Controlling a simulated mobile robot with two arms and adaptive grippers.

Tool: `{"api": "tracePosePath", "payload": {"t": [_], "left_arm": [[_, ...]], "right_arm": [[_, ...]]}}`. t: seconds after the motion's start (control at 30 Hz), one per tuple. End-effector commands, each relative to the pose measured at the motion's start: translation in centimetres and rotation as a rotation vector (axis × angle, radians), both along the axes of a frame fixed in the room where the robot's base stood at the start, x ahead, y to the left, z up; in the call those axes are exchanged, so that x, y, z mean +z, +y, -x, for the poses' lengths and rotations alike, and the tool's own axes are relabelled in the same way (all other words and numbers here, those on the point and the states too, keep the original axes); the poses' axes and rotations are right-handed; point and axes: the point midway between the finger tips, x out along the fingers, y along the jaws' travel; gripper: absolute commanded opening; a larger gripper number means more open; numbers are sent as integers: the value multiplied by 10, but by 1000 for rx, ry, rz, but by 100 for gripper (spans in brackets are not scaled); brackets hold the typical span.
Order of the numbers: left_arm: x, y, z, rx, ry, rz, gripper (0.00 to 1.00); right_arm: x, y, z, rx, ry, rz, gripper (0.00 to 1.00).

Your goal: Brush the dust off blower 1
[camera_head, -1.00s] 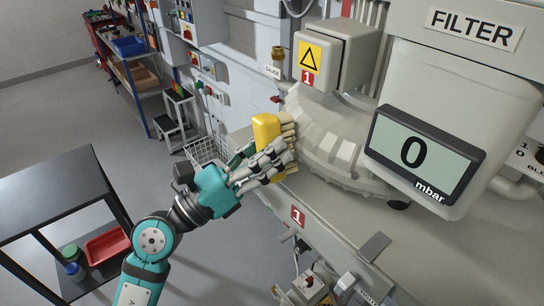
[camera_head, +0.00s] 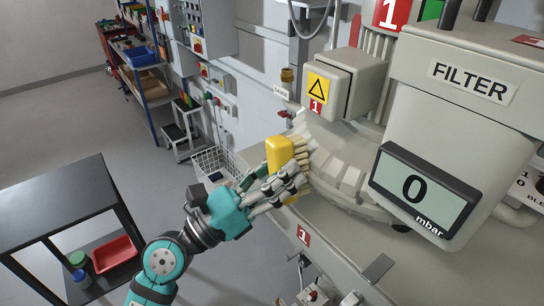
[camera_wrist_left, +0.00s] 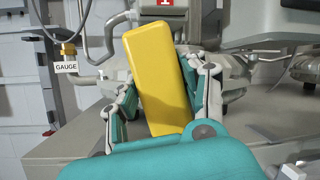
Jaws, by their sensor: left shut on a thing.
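My left gripper (camera_head: 268,186) is shut on a yellow brush (camera_head: 279,153) with pale bristles on its right side. The brush is held upright against the left side of blower 1, a ribbed grey housing (camera_head: 336,160). The bristles appear to touch the ribs. In the left wrist view the yellow brush block (camera_wrist_left: 158,75) stands between the fingers and hides much of the blower behind it. A box with a warning triangle and a red 1 label (camera_head: 318,90) sits above the blower. No dust can be made out. My right gripper is not in view.
A filter unit with a display reading 0 mbar (camera_head: 424,191) overhangs the right. A wire basket (camera_head: 213,161) is left of the blower's bench. A dark table (camera_head: 55,200) with a red tray (camera_head: 114,254) below stands at left. Open floor lies between.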

Motion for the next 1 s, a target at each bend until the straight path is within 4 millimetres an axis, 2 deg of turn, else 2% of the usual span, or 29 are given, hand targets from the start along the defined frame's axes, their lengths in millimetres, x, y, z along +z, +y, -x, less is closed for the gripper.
{"api": "tracePosePath", "payload": {"t": [0.27, 0.7, 1.0], "left_arm": [[0, -3, 8, -1, -1, -2, 17], [0, -16, 38, -2, 1, -3, 17], [-1, -13, 31, 0, -3, -3, 17]], "right_arm": [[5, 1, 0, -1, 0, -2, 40], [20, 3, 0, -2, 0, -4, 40], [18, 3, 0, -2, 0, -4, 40]]}}
